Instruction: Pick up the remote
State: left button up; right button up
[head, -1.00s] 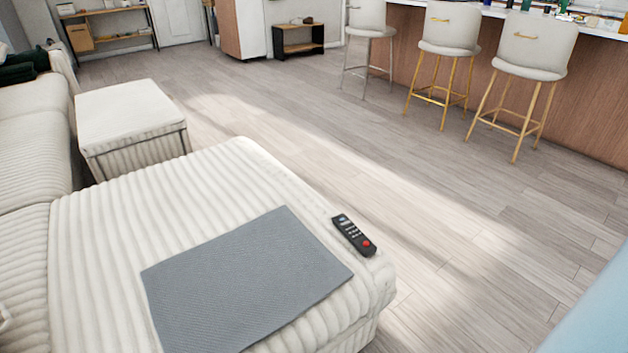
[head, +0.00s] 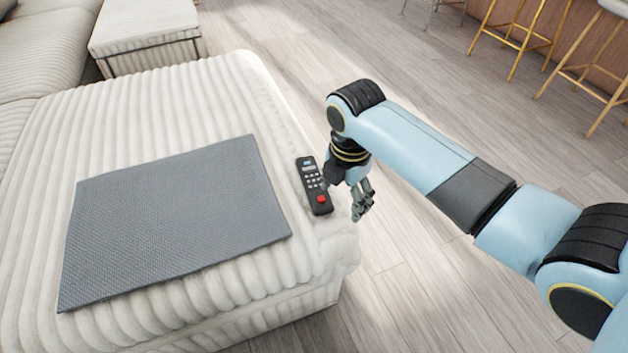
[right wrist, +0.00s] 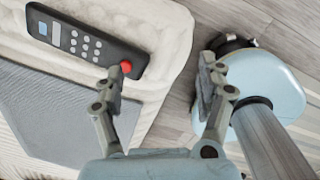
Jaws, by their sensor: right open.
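The remote (head: 314,186) is black with pale buttons and a red button at its near end. It lies on the cream ribbed sofa seat, close to the right edge. My right gripper (head: 362,203) is just right of the remote's near end, beside the sofa edge and apart from the remote. In the right wrist view the remote (right wrist: 84,42) is at upper left, its red end near the left finger. My right gripper (right wrist: 162,80) is open with nothing between its fingers. My left gripper is not in view.
A grey mat (head: 180,220) lies on the sofa seat (head: 150,110) left of the remote. An ottoman (head: 145,28) stands at the far left. Bar stools (head: 520,40) stand at the far right. The wood floor (head: 420,290) right of the sofa is clear.

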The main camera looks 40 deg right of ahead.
jog(key=w+r+n+b, duration=0.1)
jog(key=w+r+n, duration=0.4)
jog(key=w+n, duration=0.55)
jog(key=n+b, duration=0.2)
jog(key=b, duration=0.1)
send_over(314, 180)
jog(key=shift+g, duration=0.3)
notch_tip(314, 180, down, 5)
jog(key=shift+d+f, duration=0.1)
jog(key=shift+f, duration=0.05)
jog(key=f, duration=0.1)
jog(key=f+b, duration=0.1)
jog(key=shift+s+a+f, duration=0.1)
jog(key=shift+a+f, duration=0.1)
jog(key=shift+f, duration=0.2)
jog(key=shift+f+b, duration=0.65)
jog(key=shift+f, duration=0.3)
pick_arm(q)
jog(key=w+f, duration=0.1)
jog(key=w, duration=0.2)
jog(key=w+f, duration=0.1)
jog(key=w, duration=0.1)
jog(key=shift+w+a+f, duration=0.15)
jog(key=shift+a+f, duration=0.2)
pick_arm(e)
jog(key=shift+c, duration=0.4)
jog(key=c, duration=1.2)
jog(key=shift+r, duration=0.1)
jog(key=shift+c, duration=0.2)
